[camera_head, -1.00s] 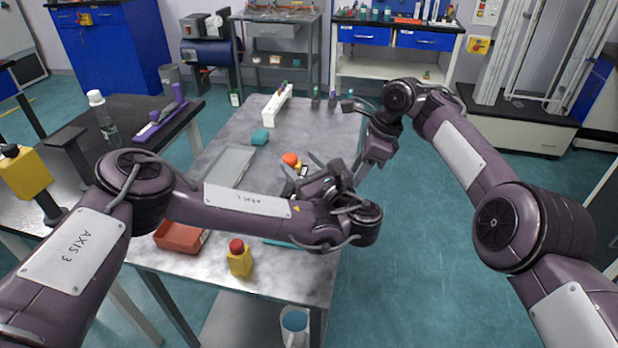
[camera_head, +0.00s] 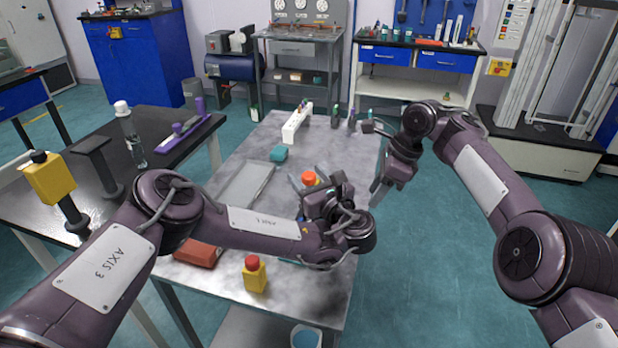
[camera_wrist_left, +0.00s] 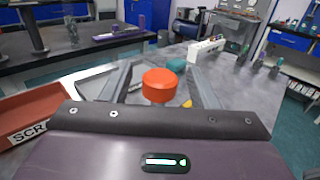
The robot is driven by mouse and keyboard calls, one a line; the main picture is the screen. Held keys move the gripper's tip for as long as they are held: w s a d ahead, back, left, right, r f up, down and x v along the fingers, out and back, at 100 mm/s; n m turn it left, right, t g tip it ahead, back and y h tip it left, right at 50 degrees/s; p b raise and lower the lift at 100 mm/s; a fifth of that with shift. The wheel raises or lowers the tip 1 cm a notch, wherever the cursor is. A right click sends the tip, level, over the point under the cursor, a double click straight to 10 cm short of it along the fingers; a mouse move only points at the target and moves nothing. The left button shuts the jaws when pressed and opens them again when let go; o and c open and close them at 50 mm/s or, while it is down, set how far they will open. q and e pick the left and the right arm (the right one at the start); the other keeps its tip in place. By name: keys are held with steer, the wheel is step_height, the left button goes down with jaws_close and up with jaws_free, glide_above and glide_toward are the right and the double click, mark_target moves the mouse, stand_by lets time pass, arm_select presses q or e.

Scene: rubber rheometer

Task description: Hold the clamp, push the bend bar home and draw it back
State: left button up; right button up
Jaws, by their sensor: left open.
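An orange-red round knob (camera_head: 309,178) stands on the grey table, and it also shows in the left wrist view (camera_wrist_left: 160,85). My left gripper (camera_head: 311,181) is open, with one finger on each side of this knob in the wrist view. I see no grip on it, and contact cannot be told. A small yellow part shows beside the knob (camera_wrist_left: 187,103). The gripper and palm hide most of what is under the knob, so I cannot make out the clamp or bend bar. My right gripper (camera_head: 384,180) hangs at the table's right edge, with its jaws unclear.
On the grey table (camera_head: 236,150) lie a grey tray (camera_head: 246,186), a teal block (camera_head: 279,153), a white rack (camera_head: 296,122), a red bin (camera_head: 198,253) and a yellow red-topped item (camera_head: 255,275). A black bench (camera_head: 150,180) stands left. Open floor lies right.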

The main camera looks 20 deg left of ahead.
arm_select(q)
steer(key=shift+c, duration=0.2)
